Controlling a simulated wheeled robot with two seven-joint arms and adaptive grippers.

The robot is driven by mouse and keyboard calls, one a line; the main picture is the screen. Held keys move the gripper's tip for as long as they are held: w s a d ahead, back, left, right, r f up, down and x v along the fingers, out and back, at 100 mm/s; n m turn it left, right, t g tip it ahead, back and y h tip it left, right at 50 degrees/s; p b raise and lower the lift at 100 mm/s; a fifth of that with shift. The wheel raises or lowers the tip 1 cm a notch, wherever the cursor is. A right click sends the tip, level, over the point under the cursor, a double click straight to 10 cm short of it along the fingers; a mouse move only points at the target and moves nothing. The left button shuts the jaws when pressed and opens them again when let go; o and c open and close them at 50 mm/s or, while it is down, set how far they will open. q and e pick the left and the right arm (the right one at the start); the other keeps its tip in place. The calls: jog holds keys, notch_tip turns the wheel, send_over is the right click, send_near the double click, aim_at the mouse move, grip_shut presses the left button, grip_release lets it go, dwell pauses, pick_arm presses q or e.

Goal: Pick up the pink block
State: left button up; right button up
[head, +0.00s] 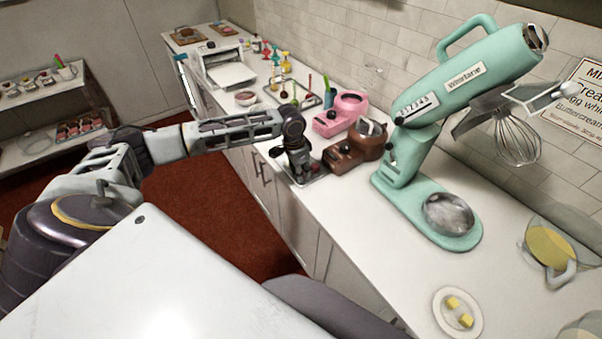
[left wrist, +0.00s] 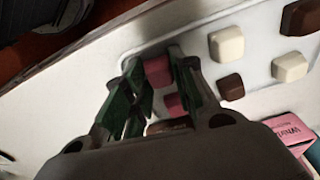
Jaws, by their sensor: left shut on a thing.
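My left gripper (head: 300,173) reaches down over a white tray at the near edge of the counter. In the left wrist view, its two dark green fingers (left wrist: 158,80) are shut on a pink block (left wrist: 157,72), one finger on either side of it. I cannot tell whether the block touches the tray. A second pink block (left wrist: 175,105) shows further in between the fingers, partly hidden. In the head view the gripper hides the held block. My right gripper is in neither view.
The white tray (left wrist: 260,78) holds several white and brown blocks. A brown scale (head: 345,157) and a pink scale (head: 331,123) stand just right of the gripper. A mint stand mixer (head: 393,165) stands further right. The counter's front edge is close to the gripper.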

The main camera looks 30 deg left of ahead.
pick_arm(q)
jog(key=shift+r, duration=0.15)
notch_tip(320, 180, up, 10)
jog(key=shift+b, duration=0.4)
jog(key=shift+s+f, duration=0.1)
jog(key=shift+f, duration=0.1)
dwell(0.5)
jog(key=shift+s+d+f+p, duration=0.2)
jog(key=shift+s+f+p, duration=0.25)
jog(key=shift+s+p, duration=0.45)
jog(key=shift+w+d+p, duration=0.1)
jog(key=shift+p, duration=0.2)
